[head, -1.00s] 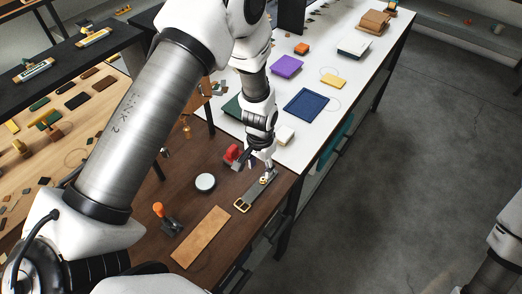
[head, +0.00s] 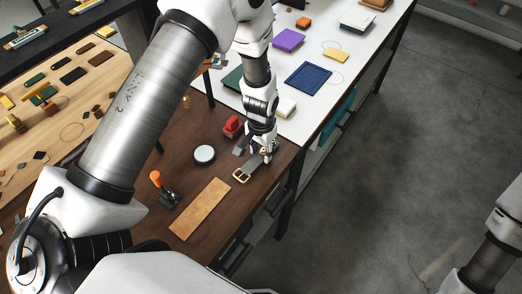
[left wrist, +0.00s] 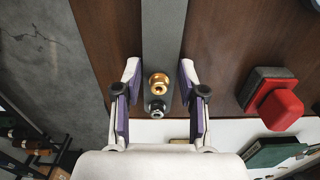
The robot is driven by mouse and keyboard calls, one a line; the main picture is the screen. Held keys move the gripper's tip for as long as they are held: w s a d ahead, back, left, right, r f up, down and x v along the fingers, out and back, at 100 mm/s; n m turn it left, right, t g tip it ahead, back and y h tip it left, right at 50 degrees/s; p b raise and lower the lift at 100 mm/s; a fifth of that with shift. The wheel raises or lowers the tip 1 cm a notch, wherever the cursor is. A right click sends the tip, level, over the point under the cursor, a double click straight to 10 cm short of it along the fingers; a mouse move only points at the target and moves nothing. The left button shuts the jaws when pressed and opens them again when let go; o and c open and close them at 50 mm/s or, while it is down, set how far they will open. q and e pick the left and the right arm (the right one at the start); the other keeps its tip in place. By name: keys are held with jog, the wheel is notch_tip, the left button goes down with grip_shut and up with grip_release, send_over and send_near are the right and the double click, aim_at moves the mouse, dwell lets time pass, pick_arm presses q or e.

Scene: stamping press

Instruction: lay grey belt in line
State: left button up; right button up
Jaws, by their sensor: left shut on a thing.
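The belt's far end is hidden by the gripper in the head view. My right gripper is out of view; part of my right arm shows at lower right.
A tan strip (head: 201,208), an orange-handled stamp (head: 160,188), a round white-topped puck (head: 205,155) and a red-topped block (head: 232,126) stand on the brown table. The white table (head: 325,51) beyond holds a blue tray (head: 308,77) and other items. Bare wood lies around the belt.

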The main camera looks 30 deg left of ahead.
pick_arm(q)
jog(key=shift+r, duration=0.55)
notch_tip(320, 180, up, 2)
jog(key=shift+s+p, duration=0.15)
jog(key=shift+p, duration=0.8)
jog(key=shift+r+p, duration=0.6)
jog(key=shift+r, duration=0.1)
